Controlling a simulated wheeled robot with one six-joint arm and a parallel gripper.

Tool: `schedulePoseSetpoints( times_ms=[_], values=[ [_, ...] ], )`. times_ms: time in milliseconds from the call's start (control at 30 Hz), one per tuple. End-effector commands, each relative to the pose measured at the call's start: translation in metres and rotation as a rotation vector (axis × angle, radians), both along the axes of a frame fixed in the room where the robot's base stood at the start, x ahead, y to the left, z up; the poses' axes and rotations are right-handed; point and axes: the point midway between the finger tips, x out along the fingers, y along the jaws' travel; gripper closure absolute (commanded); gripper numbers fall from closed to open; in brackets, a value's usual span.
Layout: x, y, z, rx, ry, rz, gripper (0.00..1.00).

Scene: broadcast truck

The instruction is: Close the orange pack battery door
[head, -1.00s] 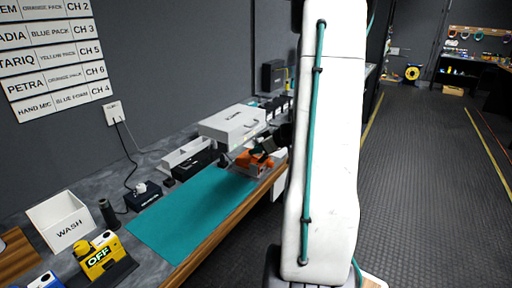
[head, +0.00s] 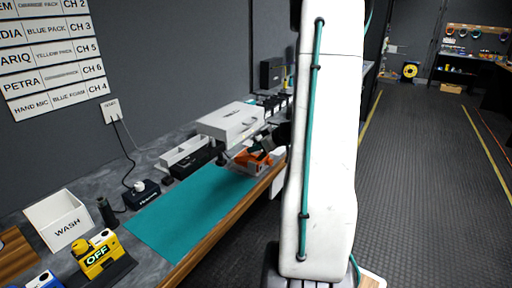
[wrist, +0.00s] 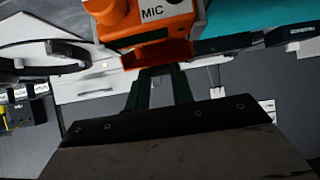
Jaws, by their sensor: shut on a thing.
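The orange pack (head: 252,164) is at the far end of the teal mat, beside the grey case, partly hidden by my gripper in the head view. In the wrist view the orange pack (wrist: 150,20) fills the top, with a white MIC label. An orange flap-like part, seemingly its battery door (wrist: 158,53), hangs below the body at my fingertips. My gripper (wrist: 160,72) is shut on this orange part; the exact contact is hard to see. My gripper also shows in the head view (head: 264,148), reaching in from the right. How far the door stands open is unclear.
A light grey case (head: 232,121) stands just behind the pack. A white WASH bin (head: 62,222) and a yellow pack marked OFF (head: 98,258) are at the near left. Open floor lies to the right.

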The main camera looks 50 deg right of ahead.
Motion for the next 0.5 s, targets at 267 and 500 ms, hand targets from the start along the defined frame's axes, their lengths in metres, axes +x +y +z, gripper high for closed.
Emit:
schedulePoseSetpoints(
  times_ms=[267,500],
  values=[
    [-0.0094,0.0029,-0.0167,0.011,0.037,-0.008,0.99],
    [-0.0094,0.003,-0.0167,0.012,0.037,-0.009,0.57]
  ],
)
